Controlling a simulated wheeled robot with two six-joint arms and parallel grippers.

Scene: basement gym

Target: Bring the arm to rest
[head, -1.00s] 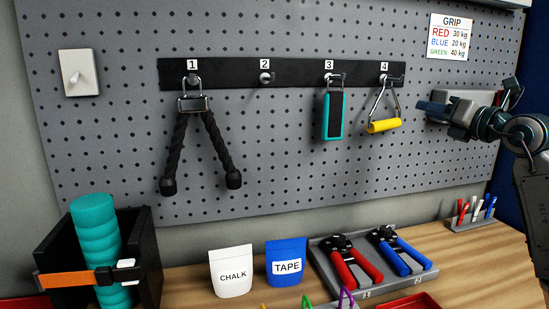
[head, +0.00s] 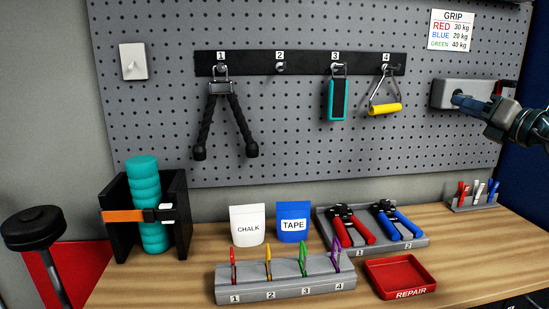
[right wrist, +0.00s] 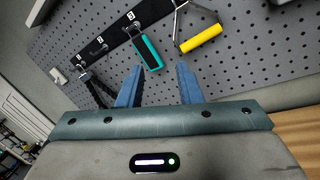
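My right gripper (head: 462,100) is at the right edge of the head view, in front of the pegboard and overlapping a grey box there. In the right wrist view, its two blue fingers (right wrist: 158,88) stand apart with nothing between them. Beyond them hang a teal-and-black handle (right wrist: 147,50) and a yellow-grip handle (right wrist: 201,38). I cannot tell whether the gripper touches the grey box. My left gripper is not in view.
The pegboard (head: 300,120) carries a numbered hook rail (head: 305,60), with a black rope (head: 206,125) on hook 1 and hook 2 bare. The bench (head: 180,285) holds a clip rack (head: 285,287), a red tray (head: 400,280), pouches and hand grippers. The grey box (head: 440,92) is on the board.

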